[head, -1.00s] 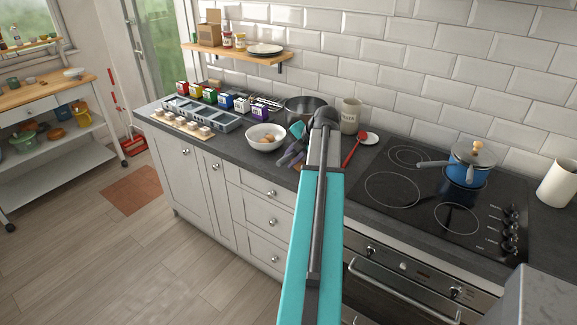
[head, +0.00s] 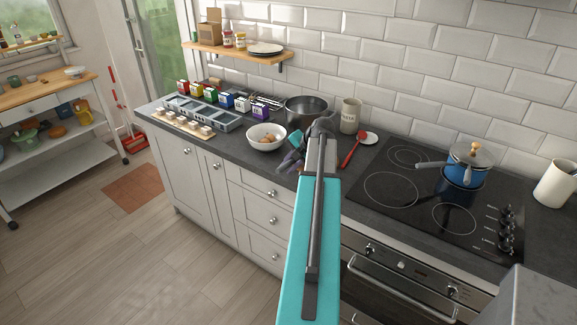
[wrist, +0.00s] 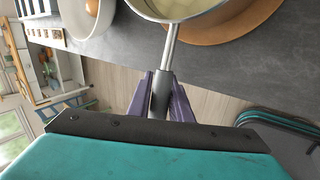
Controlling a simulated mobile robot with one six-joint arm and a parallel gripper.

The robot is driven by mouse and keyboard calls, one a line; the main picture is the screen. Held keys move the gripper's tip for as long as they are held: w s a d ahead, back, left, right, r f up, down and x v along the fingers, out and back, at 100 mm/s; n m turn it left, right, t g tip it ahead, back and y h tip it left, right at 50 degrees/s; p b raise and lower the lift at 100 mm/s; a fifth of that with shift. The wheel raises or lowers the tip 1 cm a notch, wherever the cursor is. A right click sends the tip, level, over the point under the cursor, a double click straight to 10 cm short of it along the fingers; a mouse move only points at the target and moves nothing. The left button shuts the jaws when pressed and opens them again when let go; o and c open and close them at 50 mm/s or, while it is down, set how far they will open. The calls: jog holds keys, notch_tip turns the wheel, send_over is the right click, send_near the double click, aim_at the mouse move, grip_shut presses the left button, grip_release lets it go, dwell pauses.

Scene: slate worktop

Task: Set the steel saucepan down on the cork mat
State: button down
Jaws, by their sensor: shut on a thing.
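The steel saucepan (head: 305,105) is at the back of the worktop, beyond my arm in the head view. In the wrist view the saucepan (wrist: 172,10) is at the top edge, with pale contents inside. My gripper (wrist: 163,88) has its purple fingers shut on the saucepan's straight handle; it also shows in the head view (head: 291,160), partly behind my arm. The round brown cork mat (wrist: 245,24) lies under and to the right of the saucepan in the wrist view. The saucepan covers part of it. I cannot tell whether they touch. The mat is hidden in the head view.
A white bowl of eggs (head: 266,145) stands left of my gripper. A cream canister (head: 350,116) and a red spoon (head: 354,149) are to the right. The hob (head: 402,212) holds a blue pan (head: 464,175). Several colored boxes and a grey tray (head: 229,123) are farther left.

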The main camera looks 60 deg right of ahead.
jog(key=c, duration=1.6)
grip_release()
jog(key=shift+b+v, duration=1.65)
jog(key=shift+v, duration=4.35)
jog(key=shift+a, duration=0.1)
jog(key=shift+s, duration=0.15)
